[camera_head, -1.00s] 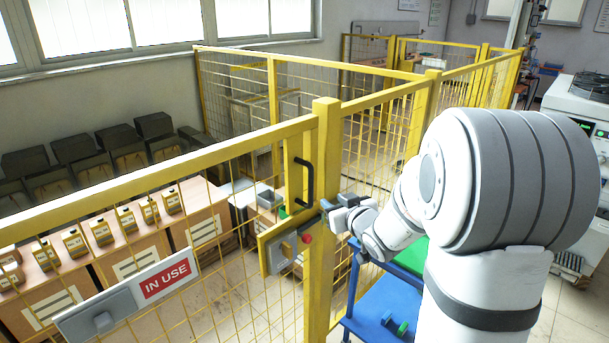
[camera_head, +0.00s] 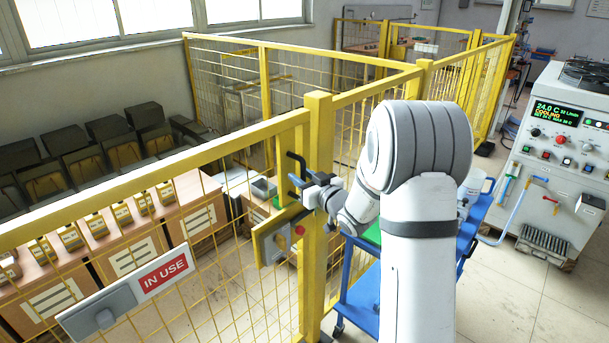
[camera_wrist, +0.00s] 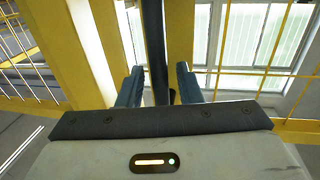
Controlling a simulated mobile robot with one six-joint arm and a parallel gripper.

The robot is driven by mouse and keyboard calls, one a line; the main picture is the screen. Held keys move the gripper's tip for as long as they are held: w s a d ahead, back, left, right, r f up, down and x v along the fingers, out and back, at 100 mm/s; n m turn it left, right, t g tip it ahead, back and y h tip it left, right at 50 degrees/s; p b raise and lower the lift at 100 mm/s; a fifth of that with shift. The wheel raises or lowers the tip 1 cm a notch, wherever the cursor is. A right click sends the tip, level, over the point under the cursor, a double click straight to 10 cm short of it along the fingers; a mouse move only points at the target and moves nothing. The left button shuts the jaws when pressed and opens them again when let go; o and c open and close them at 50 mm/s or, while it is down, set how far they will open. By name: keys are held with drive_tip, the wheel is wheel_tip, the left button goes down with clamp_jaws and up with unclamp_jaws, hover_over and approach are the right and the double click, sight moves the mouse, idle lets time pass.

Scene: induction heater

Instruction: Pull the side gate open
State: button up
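The side gate (camera_head: 240,145) is a yellow mesh panel across the left and middle of the head view, beside a yellow post (camera_head: 317,150). It looks closed against the post. Its black upright handle (camera_head: 303,163) is by the post. My gripper (camera_head: 304,183) is at the handle's lower part and covers some of it. In the wrist view, the two blue-grey fingers of my gripper (camera_wrist: 158,86) stand apart with a dark bar, the handle (camera_wrist: 154,45), between them. Small gaps seem to show beside the bar, so I see no firm grip.
A grey latch box (camera_head: 272,241) with a red button is below the handle. An "IN USE" sign (camera_head: 164,273) hangs on the mesh. A blue cart (camera_head: 360,290) stands close behind my arm. A white machine (camera_head: 560,150) is at right, with open floor before it.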

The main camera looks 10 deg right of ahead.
clamp_jaws()
idle(0.3)
